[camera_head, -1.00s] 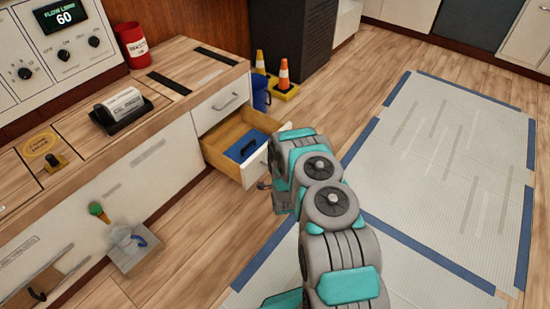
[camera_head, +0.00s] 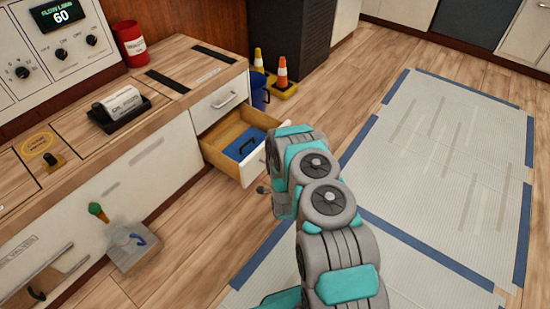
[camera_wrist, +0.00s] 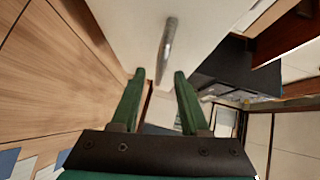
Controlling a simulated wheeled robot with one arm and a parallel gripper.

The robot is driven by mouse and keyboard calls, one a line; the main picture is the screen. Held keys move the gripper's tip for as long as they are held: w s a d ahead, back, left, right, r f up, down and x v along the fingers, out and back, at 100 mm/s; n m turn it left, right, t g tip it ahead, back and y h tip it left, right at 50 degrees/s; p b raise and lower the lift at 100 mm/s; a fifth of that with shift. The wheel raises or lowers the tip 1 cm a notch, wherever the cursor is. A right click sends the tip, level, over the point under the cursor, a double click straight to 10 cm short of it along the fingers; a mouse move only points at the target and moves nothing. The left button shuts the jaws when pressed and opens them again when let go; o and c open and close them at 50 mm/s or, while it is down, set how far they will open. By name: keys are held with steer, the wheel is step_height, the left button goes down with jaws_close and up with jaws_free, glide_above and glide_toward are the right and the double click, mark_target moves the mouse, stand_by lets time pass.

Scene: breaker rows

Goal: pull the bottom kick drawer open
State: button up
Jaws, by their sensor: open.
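In the head view a drawer (camera_head: 236,166) stands pulled out of the wooden-topped cabinet, below a shut upper drawer (camera_head: 222,103). A blue item with a dark handle (camera_head: 243,147) lies in the open drawer. I cannot tell whether a separate kick drawer lies beneath it. My gripper (camera_head: 264,190) is low beside the open drawer's front, mostly hidden by my arm. In the wrist view my gripper (camera_wrist: 159,73) is open, its green fingers empty. A metal bar handle (camera_wrist: 167,50) on a white front lies just beyond the fingertips, apart from them.
A green-knobbed lever (camera_head: 98,211) juts from the cabinet front at left.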

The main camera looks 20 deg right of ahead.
steer(key=v, duration=0.4)
steer(key=shift+s, duration=0.35)
steer(key=w+a+r+n+g+y, duration=0.15)
steer(key=w+r+n+g, duration=0.3)
steer(key=r, duration=0.55)
steer(key=s+a+r+n+g, duration=0.4)
steer(key=s+r+n+g, duration=0.1)
steer(key=s+r, duration=0.6)
steer(key=s+a+r+n+g, duration=0.1)
steer(key=s+r, duration=0.5)
steer(key=s, duration=0.7)
steer(key=s+a+r+n+g+y, duration=0.1)
steer(key=s+r+n+g, duration=0.3)
steer(key=s, duration=1)
steer(key=s+a+r+n+g, duration=0.1)
steer(key=s+r+n+g, duration=0.2)
steer(key=s+r, duration=0.7)
steer(key=s+n, duration=0.1)
steer(key=s, duration=0.2)
steer(key=shift+p, duration=0.35)
